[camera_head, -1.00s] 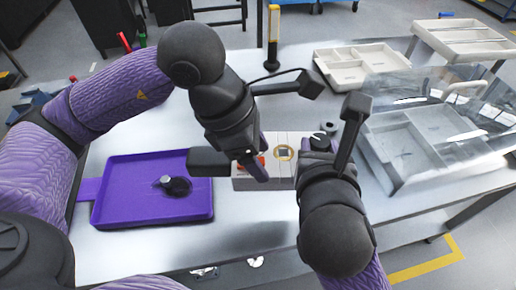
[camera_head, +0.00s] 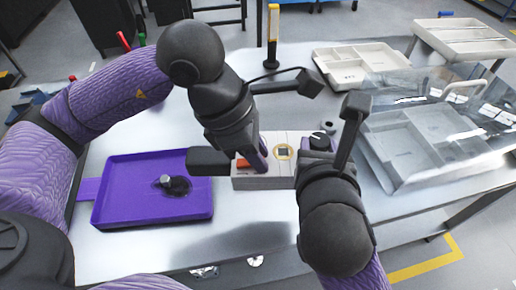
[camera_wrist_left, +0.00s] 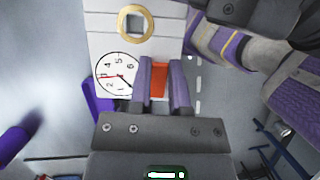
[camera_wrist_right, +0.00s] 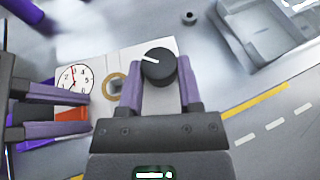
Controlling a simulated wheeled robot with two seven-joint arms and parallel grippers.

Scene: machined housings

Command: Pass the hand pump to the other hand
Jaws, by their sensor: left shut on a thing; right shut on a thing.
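No thing is plainly a hand pump. A pale grey box (camera_head: 265,183) carries a round gauge (camera_wrist_left: 119,76), a brass ring (camera_head: 283,152), a red block (camera_wrist_left: 159,80) and a black knob (camera_wrist_right: 158,66) with a white pointer. My left gripper (camera_head: 257,165) is shut with its fingers either side of the red block. It also shows in the left wrist view (camera_wrist_left: 165,75). My right gripper (camera_head: 325,150) is shut on the black knob, as in the right wrist view (camera_wrist_right: 160,75). A dark round part with a metal stub (camera_head: 167,181) lies in the purple tray.
The purple tray (camera_head: 125,215) lies at the left of the metal table. A small dark ring (camera_head: 327,126) lies behind the box. Pale divided trays (camera_head: 340,72) and a clear-covered bin (camera_head: 420,150) fill the right. The table in front of the box is clear.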

